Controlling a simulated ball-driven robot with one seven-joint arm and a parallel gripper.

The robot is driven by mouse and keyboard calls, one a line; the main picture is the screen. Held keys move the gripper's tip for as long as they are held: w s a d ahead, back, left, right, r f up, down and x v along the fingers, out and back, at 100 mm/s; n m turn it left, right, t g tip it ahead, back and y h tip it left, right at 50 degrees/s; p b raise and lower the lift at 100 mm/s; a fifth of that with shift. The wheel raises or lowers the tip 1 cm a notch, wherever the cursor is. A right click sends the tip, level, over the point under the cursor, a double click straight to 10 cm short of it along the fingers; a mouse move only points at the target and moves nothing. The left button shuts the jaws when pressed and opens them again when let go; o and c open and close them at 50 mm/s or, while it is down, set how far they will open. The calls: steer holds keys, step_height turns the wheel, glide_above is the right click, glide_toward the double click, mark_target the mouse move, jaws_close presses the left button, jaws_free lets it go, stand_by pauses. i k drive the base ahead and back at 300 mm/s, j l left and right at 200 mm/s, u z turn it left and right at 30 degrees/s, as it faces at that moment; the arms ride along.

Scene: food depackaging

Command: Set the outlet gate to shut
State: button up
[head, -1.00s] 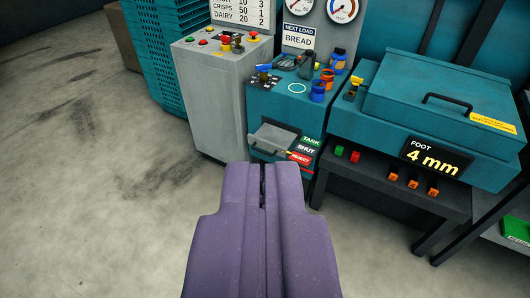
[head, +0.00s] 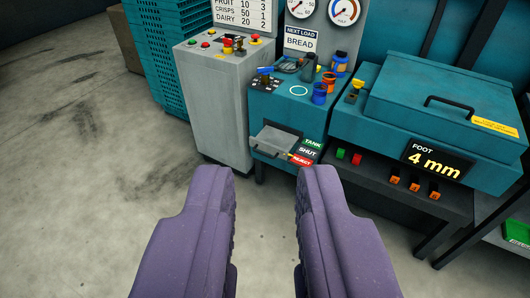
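The outlet gate (head: 272,141) is a grey flap with a dark handle on the front of the teal machine. Beside it is a stack of labels: green TANK (head: 313,143), black SHUT (head: 307,152) and red REJECT (head: 300,160). A small light-coloured tip at the gate's right side is near the REJECT label; it is too small to tell exactly where it points. My purple gripper (head: 266,185) is open and empty, in front of and below the gate in the picture. Its fingers are wide apart and appear to touch nothing.
The teal machine (head: 262,108) has knobs, a blue lever (head: 264,72) and cups on top. A grey control cabinet (head: 215,100) stands left. Right is a teal lidded unit (head: 420,100) on a dark bench with orange switches (head: 414,186). The floor (head: 90,200) at left is clear.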

mark_target(266, 151)
steer(key=i+z, duration=0.1)
steer(key=i, duration=0.75)
steer(key=i+z, duration=0.1)
steer(key=i, duration=0.7)
steer(key=i+j+z, duration=0.15)
steer(key=i, duration=0.7)
